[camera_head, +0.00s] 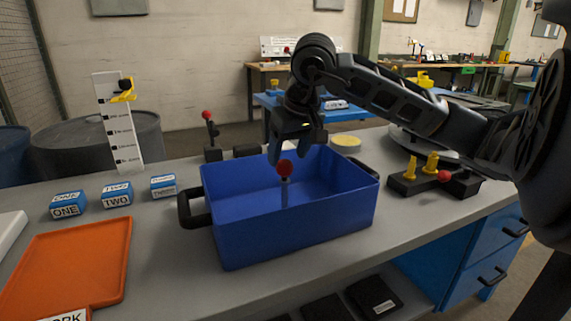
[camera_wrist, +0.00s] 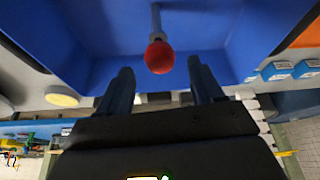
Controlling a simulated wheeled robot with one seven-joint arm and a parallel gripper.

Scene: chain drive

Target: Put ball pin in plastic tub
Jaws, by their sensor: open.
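The blue plastic tub (camera_head: 300,228) stands on the grey bench, open at the top. A ball pin (camera_head: 285,169) with a red ball and grey stem is upright within the tub's opening, ball up. I cannot tell whether its lower end touches the tub floor. My gripper (camera_head: 289,152) is over the tub, fingers pointing down, open and just above the ball. In the wrist view the red ball (camera_wrist: 159,57) lies just beyond and between the spread fingertips (camera_wrist: 162,72), apart from both.
Another red-ball pin (camera_head: 207,116) stands in a black block behind the tub. A black fixture (camera_head: 405,185) with yellow pins and a red ball is at right. An orange tray (camera_head: 75,262) and labelled blue blocks (camera_head: 117,195) are at left. A yellow disc (camera_head: 346,140) lies behind the tub.

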